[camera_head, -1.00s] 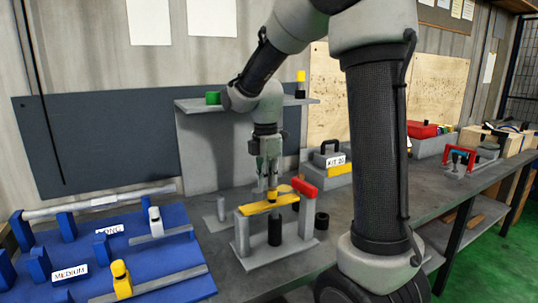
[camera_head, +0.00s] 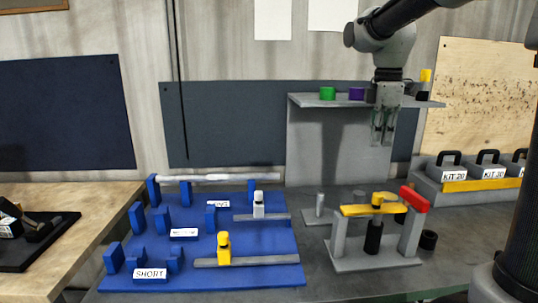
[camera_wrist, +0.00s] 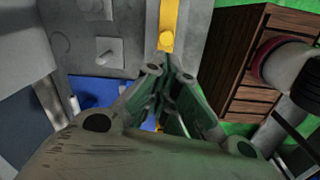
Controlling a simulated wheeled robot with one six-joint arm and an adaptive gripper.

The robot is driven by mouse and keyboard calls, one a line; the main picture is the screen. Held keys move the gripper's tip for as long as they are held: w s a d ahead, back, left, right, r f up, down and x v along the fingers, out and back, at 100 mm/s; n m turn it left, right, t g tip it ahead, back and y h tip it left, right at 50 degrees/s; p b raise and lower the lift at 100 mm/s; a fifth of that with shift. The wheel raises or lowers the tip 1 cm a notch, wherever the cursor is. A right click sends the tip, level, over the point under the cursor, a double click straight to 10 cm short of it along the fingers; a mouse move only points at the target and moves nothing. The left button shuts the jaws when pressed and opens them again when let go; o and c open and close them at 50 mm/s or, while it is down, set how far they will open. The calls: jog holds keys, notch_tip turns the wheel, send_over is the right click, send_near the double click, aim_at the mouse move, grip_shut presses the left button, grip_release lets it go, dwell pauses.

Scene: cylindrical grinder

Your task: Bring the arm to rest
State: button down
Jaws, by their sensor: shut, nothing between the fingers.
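My gripper (camera_head: 384,138) is shut and empty in the head view. It points downward in front of the grey shelf's back panel (camera_head: 330,148), above the fixture (camera_head: 375,262) with the yellow bar (camera_head: 362,210) and red end block (camera_head: 413,199). It is apart from the fixture. My arm reaches in from the upper right. In the wrist view my gripper (camera_wrist: 165,82) shows its fingers close together, with the yellow bar (camera_wrist: 167,22) beyond them.
The shelf carries a green ring (camera_head: 327,93) and a purple ring (camera_head: 357,93). A blue rack (camera_head: 270,275) with several holders and a long rod (camera_head: 215,178) stands left. Several black-handled kit boxes (camera_head: 452,170) stand right. Bench space between rack and fixture is narrow.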

jog(key=s+d+f+m+t, duration=0.1)
jog(key=s+f+m+t, duration=0.1)
jog(key=s+m, duration=0.5)
jog(key=s+d+f+m+t, duration=0.2)
jog(key=s+f+m, duration=0.2)
jog(key=s+m, duration=0.4)
jog(key=s, duration=0.7)
jog(key=shift+f+m, duration=0.3)
jog(key=shift+f, duration=0.1)
jog(key=shift+d, duration=0.1)
